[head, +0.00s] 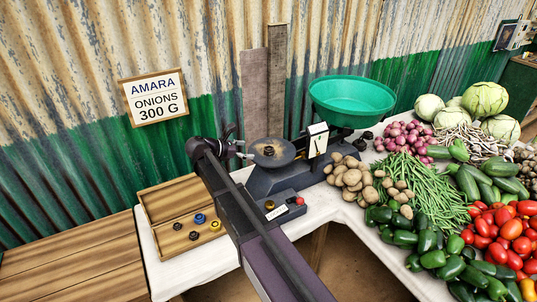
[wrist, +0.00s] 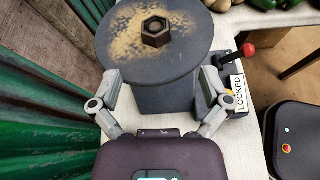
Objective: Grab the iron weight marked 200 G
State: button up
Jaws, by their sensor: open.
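A dark hexagonal weight (wrist: 156,32) stands on the round metal plate (wrist: 125,62) of the scale, which also shows in the head view (head: 285,158). No mark on this weight is readable. My gripper (wrist: 160,78) is open and empty, its fingers spread on either side of the plate's near edge, with the weight beyond the fingertips. In the head view my gripper (head: 238,145) is left of the plate. In the wooden tray (head: 160,205) are two dark weights (head: 193,235), a blue-ringed weight (head: 199,218) and a yellowish weight (head: 215,226); their marks are unreadable.
The scale's green pan (head: 352,98) is at the right. A red-knobbed lever (wrist: 248,50) sits beside a label reading LOCKED (wrist: 238,92). Potatoes (head: 350,178) and green beans (head: 425,185) lie right of the scale. A sign (head: 154,97) reads AMARA ONIONS 300 G.

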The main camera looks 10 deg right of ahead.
aim_at(268, 149)
jog(key=shift+b+x, duration=0.6)
jog(key=shift+x, duration=1.6)
jog(key=shift+w+b+x, duration=0.2)
jog(key=shift+b+x, duration=0.75)
jog(key=shift+x, duration=1.65)
jog(key=shift+a, duration=0.1)
grip_shut()
jog(key=shift+r, duration=0.2)
notch_tip(268, 149, up, 3)
jog(key=p, duration=0.3)
jog(key=shift+f, duration=0.1)
jog(key=s+r+p, duration=0.1)
jog(key=s+p, duration=0.1)
jog(key=s, duration=1.4)
jog(key=shift+d+r, duration=0.4)
jog(key=shift+d, duration=0.05)
